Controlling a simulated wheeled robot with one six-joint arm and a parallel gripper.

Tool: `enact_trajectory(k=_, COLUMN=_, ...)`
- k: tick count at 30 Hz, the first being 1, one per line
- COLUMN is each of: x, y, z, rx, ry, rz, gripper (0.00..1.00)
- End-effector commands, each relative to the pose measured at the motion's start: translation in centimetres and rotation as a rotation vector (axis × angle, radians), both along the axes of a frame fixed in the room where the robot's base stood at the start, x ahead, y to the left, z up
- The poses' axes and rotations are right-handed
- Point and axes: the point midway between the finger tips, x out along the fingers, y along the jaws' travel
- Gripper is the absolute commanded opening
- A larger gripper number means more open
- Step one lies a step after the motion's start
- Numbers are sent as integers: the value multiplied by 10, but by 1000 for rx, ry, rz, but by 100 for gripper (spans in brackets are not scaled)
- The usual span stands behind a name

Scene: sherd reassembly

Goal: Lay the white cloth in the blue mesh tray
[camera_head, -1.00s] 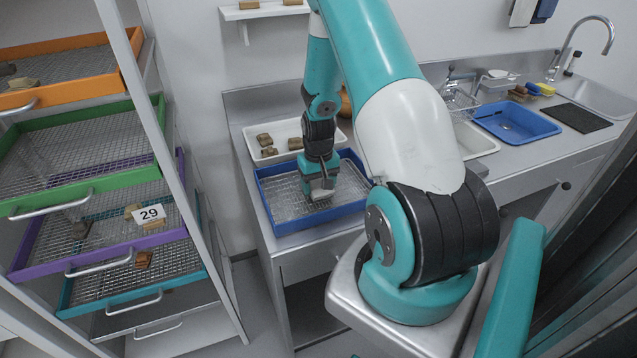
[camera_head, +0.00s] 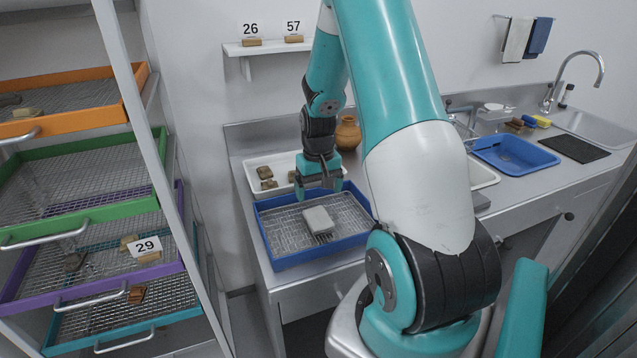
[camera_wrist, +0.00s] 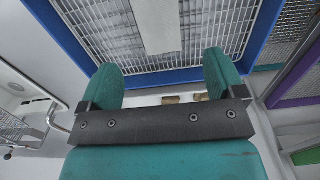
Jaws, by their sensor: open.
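The white cloth (camera_head: 318,220), a folded pale block, lies on the mesh floor of the blue mesh tray (camera_head: 283,262) on the counter. It also shows in the wrist view (camera_wrist: 158,25), inside the blue-rimmed tray (camera_wrist: 180,75). My gripper (camera_head: 318,197) is above the back part of the tray, apart from the cloth and behind it. In the wrist view my gripper (camera_wrist: 163,70) has its two teal fingers spread wide with nothing between them.
A white tray (camera_head: 250,178) with several brown sherds stands right behind the blue tray. A brown pot (camera_head: 348,133) is behind my wrist. A blue basin (camera_head: 513,155) stands by the sink. A rack of coloured mesh trays (camera_head: 85,165) is at the left.

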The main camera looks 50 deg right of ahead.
Motion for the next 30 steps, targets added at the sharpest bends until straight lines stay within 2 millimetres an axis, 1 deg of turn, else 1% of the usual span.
enact_trajectory(k=1, x=0, y=0, z=8, rx=-2, ry=-3, rz=0, gripper=89)
enact_trajectory(k=4, x=1, y=0, z=21, rx=-2, ry=-3, rz=0, gripper=89)
enact_trajectory(k=7, x=0, y=0, z=29, rx=-1, ry=-1, rz=0, gripper=89)
enact_trajectory(k=11, x=0, y=1, z=32, rx=1, ry=-1, rz=2, gripper=89)
enact_trajectory(k=13, x=4, y=11, z=38, rx=5, ry=-8, rz=25, gripper=89)
enact_trajectory(k=14, x=7, y=19, z=42, rx=9, ry=-15, rz=46, gripper=89)
enact_trajectory(k=16, x=17, y=53, z=60, rx=24, ry=-43, rz=126, gripper=89)
enact_trajectory(k=17, x=21, y=73, z=69, rx=34, ry=-59, rz=174, gripper=89)
enact_trajectory(k=18, x=23, y=105, z=84, rx=52, ry=-79, rz=248, gripper=89)
enact_trajectory(k=20, x=20, y=159, z=106, rx=85, ry=-112, rz=377, gripper=89)
enact_trajectory(k=21, x=12, y=196, z=121, rx=111, ry=-133, rz=469, gripper=89)
enact_trajectory(k=23, x=-8, y=247, z=140, rx=151, ry=-159, rz=609, gripper=89)
enact_trajectory(k=24, x=-25, y=277, z=152, rx=179, ry=-175, rz=701, gripper=89)
enact_trajectory(k=26, x=-55, y=316, z=165, rx=218, ry=-189, rz=830, gripper=89)
enact_trajectory(k=27, x=-75, y=335, z=172, rx=242, ry=-198, rz=906, gripper=89)
enact_trajectory(k=30, x=-117, y=366, z=182, rx=288, ry=-208, rz=1054, gripper=89)
